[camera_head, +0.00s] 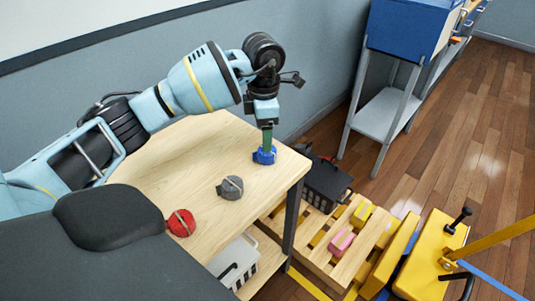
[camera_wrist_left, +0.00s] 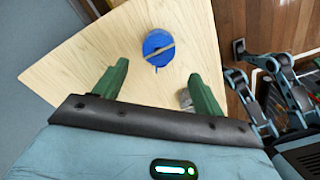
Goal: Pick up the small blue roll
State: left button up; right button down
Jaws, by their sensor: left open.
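The small blue roll (camera_head: 264,156) stands near the far right corner of the wooden table (camera_head: 205,160). It has a pale band across its top, clear in the left wrist view (camera_wrist_left: 157,44). My left gripper (camera_head: 267,143) points down over the roll in the head view, its green fingers overlapping the roll's top edge. In the left wrist view my left gripper (camera_wrist_left: 158,70) is open and empty, and the roll lies just beyond its fingertips, between their lines. Whether the fingers touch the roll cannot be told. My right gripper does not show.
A grey roll (camera_head: 230,188) and a red roll (camera_head: 181,222) sit nearer on the same table. A black crate (camera_head: 326,184) and a wooden pallet (camera_head: 345,268) with pink and yellow blocks stand right of the table. A white basket (camera_head: 236,262) is on the lower shelf.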

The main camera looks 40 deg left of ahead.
pick_arm(q)
jog(key=shift+w+d+f, duration=0.1)
jog(key=shift+w+f, duration=0.1)
jog(key=shift+f, duration=1.55)
jog(key=shift+w+f, duration=0.2)
jog(key=shift+f, duration=1.5)
jog(key=shift+c, duration=0.2)
jog(key=c, duration=1)
jog(key=shift+r, duration=0.2)
jog(key=shift+r, duration=0.6)
notch_tip(320, 180, up, 2)
jog(key=shift+d+r, duration=0.1)
jog(key=shift+r, duration=0.05)
jog(key=s+d, duration=0.3)
jog(key=d, duration=0.1)
jog(key=s+d, duration=0.4)
jog(key=s+d+r, duration=0.1)
jog(key=s+d, duration=0.2)
jog(key=d, duration=0.1)
jog(key=shift+s+r, duration=0.1)
jog(key=shift+s, duration=0.2)
